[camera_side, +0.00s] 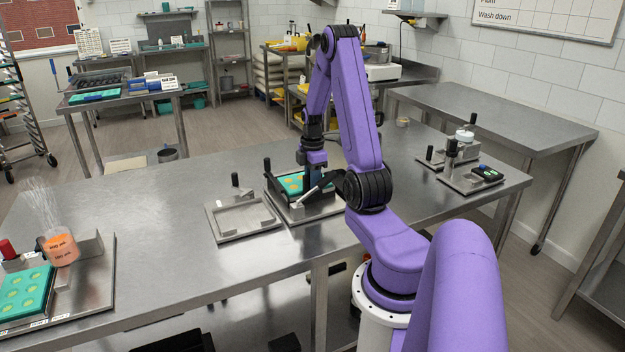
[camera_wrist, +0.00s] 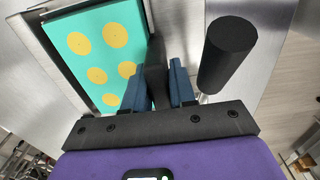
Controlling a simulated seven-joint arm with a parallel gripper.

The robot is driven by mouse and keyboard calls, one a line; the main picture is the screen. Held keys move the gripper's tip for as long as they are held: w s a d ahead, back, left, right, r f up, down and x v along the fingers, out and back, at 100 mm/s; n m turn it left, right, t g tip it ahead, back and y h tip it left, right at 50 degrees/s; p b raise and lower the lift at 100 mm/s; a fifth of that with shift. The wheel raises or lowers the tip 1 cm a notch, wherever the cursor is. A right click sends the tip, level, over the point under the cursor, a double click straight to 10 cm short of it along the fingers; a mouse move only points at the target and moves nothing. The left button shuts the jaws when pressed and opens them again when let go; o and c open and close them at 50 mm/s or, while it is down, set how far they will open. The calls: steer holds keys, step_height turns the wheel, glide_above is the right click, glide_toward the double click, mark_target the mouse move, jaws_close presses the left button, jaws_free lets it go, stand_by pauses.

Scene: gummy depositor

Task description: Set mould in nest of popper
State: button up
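A teal mould with yellow round cavities (camera_side: 291,184) lies at a metal station (camera_side: 312,212) in the middle of the bench. The mould fills the upper left of the wrist view (camera_wrist: 84,50). My gripper (camera_side: 313,166) points down over this mould's edge. In the wrist view my blue fingers (camera_wrist: 158,88) stand close on both sides of a dark upright block (camera_wrist: 156,72) at the mould's right edge. Whether this block belongs to the mould or the station I cannot tell. An empty framed metal nest (camera_side: 243,232) with a black knob is left of the station.
A thick black cylindrical handle (camera_wrist: 228,54) stands right of my fingers. At front left, another teal mould (camera_side: 24,293) lies by a beaker of orange liquid (camera_side: 61,248). A metal fixture (camera_side: 470,180) stands at the right. The bench between is clear.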

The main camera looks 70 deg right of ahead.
steer(key=o, duration=0.4)
steer(key=shift+r, duration=0.1)
step_height(320, 180, up, 17)
steer(key=shift+r, duration=0.15)
stand_by(0.6)
